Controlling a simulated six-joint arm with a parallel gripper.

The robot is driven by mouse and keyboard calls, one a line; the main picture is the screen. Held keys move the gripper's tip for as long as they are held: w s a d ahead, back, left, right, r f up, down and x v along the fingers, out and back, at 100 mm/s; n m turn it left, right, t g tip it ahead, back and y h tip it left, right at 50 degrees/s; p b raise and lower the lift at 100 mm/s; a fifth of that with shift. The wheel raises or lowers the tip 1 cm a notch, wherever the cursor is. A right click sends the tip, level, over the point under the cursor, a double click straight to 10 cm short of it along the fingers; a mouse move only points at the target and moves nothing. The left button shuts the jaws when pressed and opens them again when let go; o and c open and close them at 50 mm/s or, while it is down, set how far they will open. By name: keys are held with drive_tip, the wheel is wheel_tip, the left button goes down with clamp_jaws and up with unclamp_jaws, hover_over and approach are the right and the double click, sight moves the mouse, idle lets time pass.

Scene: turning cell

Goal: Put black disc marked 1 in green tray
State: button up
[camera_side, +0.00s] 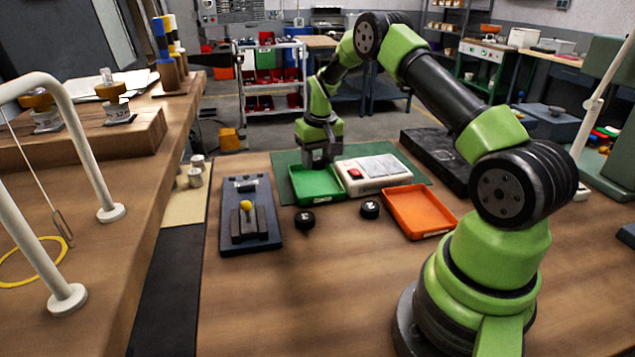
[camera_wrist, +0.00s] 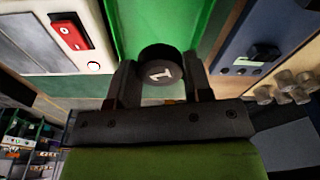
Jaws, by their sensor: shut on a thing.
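My gripper (camera_side: 318,160) is at the far end of the green tray (camera_side: 318,196) in the side view, pointing down. The wrist view shows my gripper (camera_wrist: 160,80) shut on the black disc marked 1 (camera_wrist: 161,66), with its white 1 facing the camera. The green tray (camera_wrist: 205,25) lies behind the disc in that view.
Two other black discs, one at left (camera_side: 304,221) and one at right (camera_side: 369,209), lie on the wooden table in front of the tray. A dark fixture (camera_side: 250,213) is at left.

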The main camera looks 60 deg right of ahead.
sight(317, 191)
wheel_tip(317, 191, down, 7)
drive_tip(key=shift+d+r, duration=0.1)
drive_tip(key=shift+r, duration=0.05)
idle(0.4)
drive_tip(key=o, duration=1.1)
drive_tip(key=shift+c, duration=0.2)
